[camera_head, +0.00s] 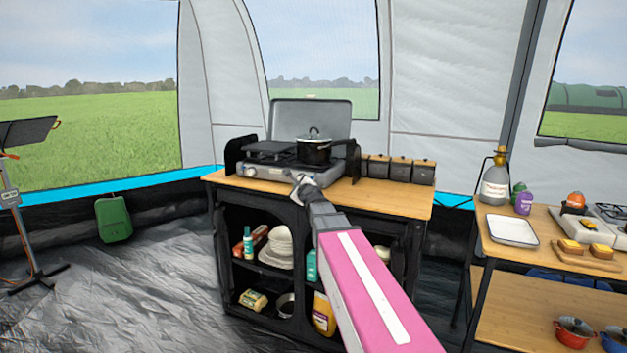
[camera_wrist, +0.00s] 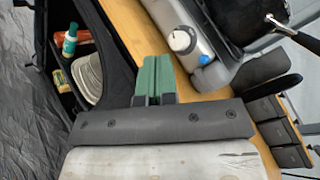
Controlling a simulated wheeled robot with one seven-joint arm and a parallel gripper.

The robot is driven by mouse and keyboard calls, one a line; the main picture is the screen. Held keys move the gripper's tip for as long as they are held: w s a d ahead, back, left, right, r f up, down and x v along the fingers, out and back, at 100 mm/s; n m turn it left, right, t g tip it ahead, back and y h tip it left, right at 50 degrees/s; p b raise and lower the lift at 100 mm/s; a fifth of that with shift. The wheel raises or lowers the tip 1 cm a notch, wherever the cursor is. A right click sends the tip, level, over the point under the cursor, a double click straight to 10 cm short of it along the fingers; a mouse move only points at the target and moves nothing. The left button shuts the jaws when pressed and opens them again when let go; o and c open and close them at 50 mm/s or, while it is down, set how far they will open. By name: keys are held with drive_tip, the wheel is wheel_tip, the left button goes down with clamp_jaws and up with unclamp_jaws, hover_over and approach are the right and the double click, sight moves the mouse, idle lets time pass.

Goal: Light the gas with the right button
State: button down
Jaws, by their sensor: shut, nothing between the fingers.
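The gas stove (camera_head: 275,172) stands on the wooden top of a black cupboard, with its grey lid raised behind it. In the wrist view its silver front shows a round white knob (camera_wrist: 181,41) and a small blue button (camera_wrist: 204,60). My gripper (camera_head: 298,180) is in front of the stove's right part and hides some of that front in the head view. In the wrist view my gripper (camera_wrist: 151,60) shows green fingers closed together and empty. Their tips are beside the white knob, over the counter edge, apparently apart from it.
A black lidded pot (camera_head: 314,151) stands on the right of the stove. Several dark canisters (camera_head: 400,168) stand right of it. The cupboard's open shelves hold bottles and a pale hat-like item (camera_head: 279,247). A second table (camera_head: 490,235) stands at right.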

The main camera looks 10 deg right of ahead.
sight(312, 177)
drive_tip(key=shift+w, duration=0.1)
drive_tip(key=shift+w+d, duration=0.85)
drive_tip(key=shift+w, duration=0.3)
drive_tip(key=shift+w+d, duration=0.85)
drive_tip(key=shift+w, duration=0.35)
drive_tip(key=shift+w+d, duration=0.85)
drive_tip(key=shift+w, duration=0.3)
drive_tip(key=shift+w, duration=0.1)
drive_tip(key=shift+w+d, duration=0.25)
drive_tip(key=shift+w+d, duration=0.25)
drive_tip(key=shift+w, duration=0.1)
drive_tip(key=shift+s, duration=0.1)
idle(0.5)
drive_tip(key=shift+s+a, duration=0.5)
drive_tip(key=shift+s, duration=0.1)
